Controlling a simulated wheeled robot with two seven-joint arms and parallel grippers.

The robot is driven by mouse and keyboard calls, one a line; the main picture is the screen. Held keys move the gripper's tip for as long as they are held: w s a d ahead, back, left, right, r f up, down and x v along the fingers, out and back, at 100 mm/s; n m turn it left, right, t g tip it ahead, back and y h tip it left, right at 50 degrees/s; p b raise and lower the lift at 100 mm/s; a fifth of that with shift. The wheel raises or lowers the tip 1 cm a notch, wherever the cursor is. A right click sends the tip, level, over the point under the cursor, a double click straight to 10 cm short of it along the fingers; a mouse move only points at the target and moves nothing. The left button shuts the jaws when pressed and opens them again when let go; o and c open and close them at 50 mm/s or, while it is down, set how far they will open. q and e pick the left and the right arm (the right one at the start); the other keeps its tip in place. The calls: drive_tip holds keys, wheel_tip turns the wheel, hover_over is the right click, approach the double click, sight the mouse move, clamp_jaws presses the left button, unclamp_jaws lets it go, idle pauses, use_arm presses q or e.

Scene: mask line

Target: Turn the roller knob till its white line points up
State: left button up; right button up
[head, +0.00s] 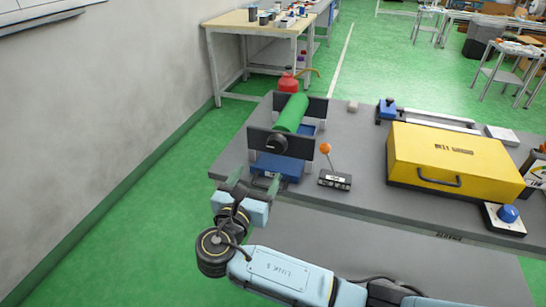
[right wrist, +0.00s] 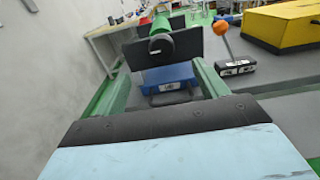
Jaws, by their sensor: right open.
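The roller knob (head: 277,144) is a round black knob on the near black plate (head: 259,140) of the roller stand, at the end of a green roller (head: 291,113). The knob also shows in the right wrist view (right wrist: 161,46), top middle. My right gripper (head: 255,181) is open and empty, short of the stand and lower than the knob. In the right wrist view its two green fingers stand wide apart, with the knob beyond them and between their lines. My left gripper is not in view.
A blue box (head: 278,167) sits under the knob. An orange-ball lever (head: 326,149) stands just right of the stand. A yellow case (head: 455,157) and a blue button (head: 508,214) are further right on the grey table (head: 362,140). A wall is at left.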

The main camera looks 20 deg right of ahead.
sight(275, 146)
drive_tip(key=b+x, duration=0.1)
drive_tip(key=x, duration=0.3)
drive_tip(key=b+x, duration=0.1)
drive_tip(key=x, duration=0.3)
drive_tip(key=f+b+x, duration=0.1)
drive_tip(key=x, duration=0.3)
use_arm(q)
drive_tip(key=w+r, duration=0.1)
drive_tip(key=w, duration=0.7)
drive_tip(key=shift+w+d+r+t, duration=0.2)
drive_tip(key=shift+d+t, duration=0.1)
use_arm(e)
drive_tip(key=shift+w+d, duration=0.45)
drive_tip(key=shift+w, duration=0.1)
drive_tip(key=c, duration=0.9)
